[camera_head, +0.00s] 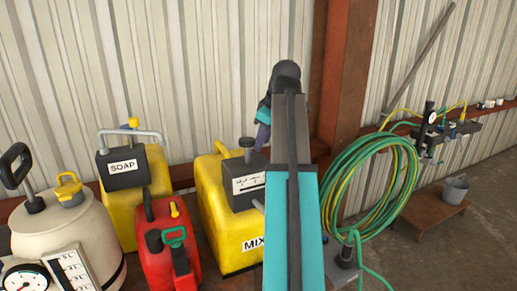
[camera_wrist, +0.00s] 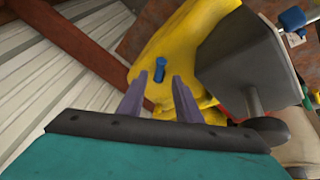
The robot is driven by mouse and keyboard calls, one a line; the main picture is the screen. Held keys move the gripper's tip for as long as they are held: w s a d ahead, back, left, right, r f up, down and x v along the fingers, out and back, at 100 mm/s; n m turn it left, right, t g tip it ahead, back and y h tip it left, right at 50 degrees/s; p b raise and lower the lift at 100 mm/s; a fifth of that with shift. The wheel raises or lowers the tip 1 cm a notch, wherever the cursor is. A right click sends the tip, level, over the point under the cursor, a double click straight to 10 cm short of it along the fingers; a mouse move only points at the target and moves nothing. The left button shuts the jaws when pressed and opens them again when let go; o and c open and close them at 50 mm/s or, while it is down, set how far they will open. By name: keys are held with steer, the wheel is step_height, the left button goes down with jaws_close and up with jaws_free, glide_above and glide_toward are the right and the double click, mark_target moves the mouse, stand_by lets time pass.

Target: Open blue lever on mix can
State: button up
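The mix can (camera_head: 212,200) is a yellow can with a dark box on top and a MIX label, partly hidden by my arm in the head view. Its yellow body (camera_wrist: 205,25) fills the upper middle of the wrist view. The blue lever (camera_wrist: 160,66) is small and stands on the yellow surface in the wrist view; it is hidden in the head view. My gripper (camera_wrist: 160,88) is open, its two purple-grey fingers apart, with the lever between and just beyond the tips. I cannot tell whether they touch it. In the head view my gripper (camera_head: 262,135) is behind the can.
A yellow SOAP can (camera_head: 155,215), a red can (camera_head: 168,245) and a cream tank (camera_head: 70,235) stand left. A green hose coil (camera_head: 375,190) hangs right. The corrugated wall (camera_head: 220,60) and rusty post (camera_head: 345,75) are close behind. The can's dark box (camera_wrist: 240,60) is right of my fingers.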

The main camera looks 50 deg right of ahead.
steer(key=shift+p+x, duration=0.65)
steer(key=shift+x, duration=1.9)
jaws_close()
